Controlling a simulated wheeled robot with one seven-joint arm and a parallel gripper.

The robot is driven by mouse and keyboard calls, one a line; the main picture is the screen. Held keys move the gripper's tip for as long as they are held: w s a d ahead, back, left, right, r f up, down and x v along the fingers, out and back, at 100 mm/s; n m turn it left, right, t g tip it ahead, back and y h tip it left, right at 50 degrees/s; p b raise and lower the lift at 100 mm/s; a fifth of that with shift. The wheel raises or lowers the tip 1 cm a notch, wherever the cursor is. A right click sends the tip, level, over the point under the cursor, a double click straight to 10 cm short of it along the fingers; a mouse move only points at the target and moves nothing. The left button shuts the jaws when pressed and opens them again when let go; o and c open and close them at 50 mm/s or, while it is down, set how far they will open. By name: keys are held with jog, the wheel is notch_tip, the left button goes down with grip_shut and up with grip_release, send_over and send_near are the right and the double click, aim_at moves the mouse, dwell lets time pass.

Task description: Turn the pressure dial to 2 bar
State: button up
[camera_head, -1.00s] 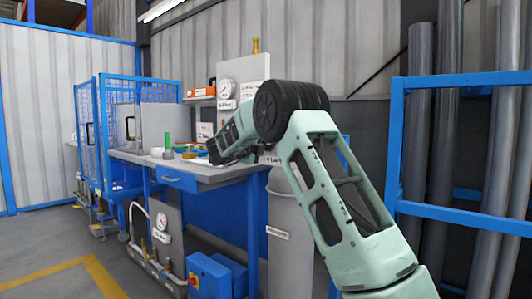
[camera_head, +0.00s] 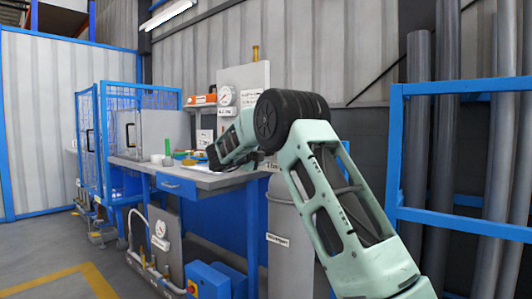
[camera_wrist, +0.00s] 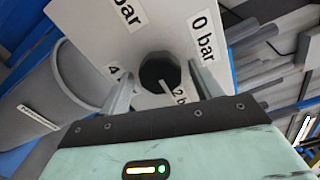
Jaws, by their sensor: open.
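The pressure dial is a dark round knob (camera_wrist: 160,70) with a pale pointer bar on a light panel (camera_wrist: 165,25) in the wrist view. Labels around it read "0 bar" at upper right, "2 b…" at lower right, "4" at left, and a partly cut "bar" at upper left. The pointer extends down and slightly right, near the 2 label; its exact alignment is hard to tell. My gripper (camera_wrist: 160,66) is open, its two fingers on either side of the knob. I cannot tell whether they touch it. In the head view my arm covers the dial.
A workbench (camera_head: 205,179) with a white gauge (camera_head: 226,96) above it stands beyond my arm. A grey cylinder (camera_head: 290,245) stands beside the bench. A blue rail frame (camera_head: 460,219) and grey pipes (camera_head: 417,130) stand at the right. Open floor lies at lower left.

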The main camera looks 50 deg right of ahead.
jog(key=s+a+p, duration=0.1)
jog(key=a+p, duration=0.1)
jog(key=a, duration=1.5)
jog(key=shift+s+a, duration=0.2)
